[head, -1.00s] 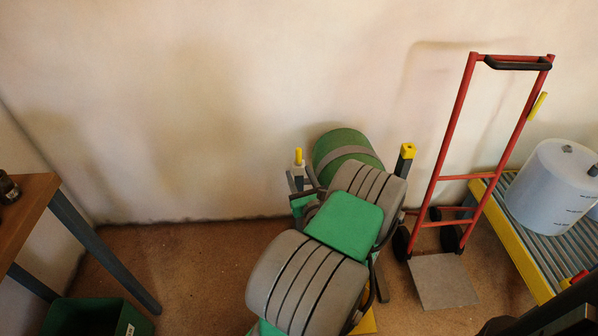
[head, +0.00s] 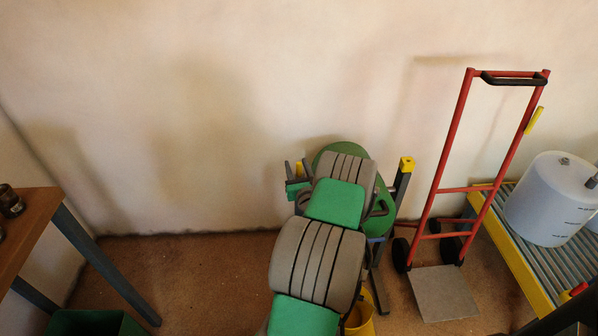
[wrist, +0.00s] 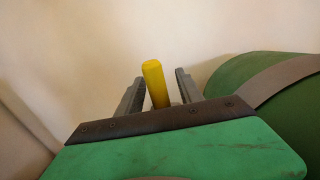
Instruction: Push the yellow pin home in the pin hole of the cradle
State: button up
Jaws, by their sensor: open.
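The yellow pin (head: 299,168) stands upright left of the green drum (head: 322,158) in the head view. In the wrist view the pin (wrist: 155,84) rises between my two finger outlines, tilted slightly in the picture. My gripper (wrist: 158,88) is open, one finger on each side of the pin, with gaps on both sides. In the head view my gripper (head: 294,168) is at the pin's height. The pin's lower end, the pin hole and most of the cradle are hidden behind my gripper and arm. A cradle post with a yellow top (head: 407,164) shows at right.
A red hand truck (head: 455,150) stands right of the drum. A roller conveyor with a yellow edge (head: 520,262) carries a white tank (head: 550,200). A wooden table (head: 30,225) is at left, with a green bin (head: 95,323) below. The wall (head: 200,120) is close behind the drum.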

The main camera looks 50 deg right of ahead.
grip_shut()
dwell(0.4)
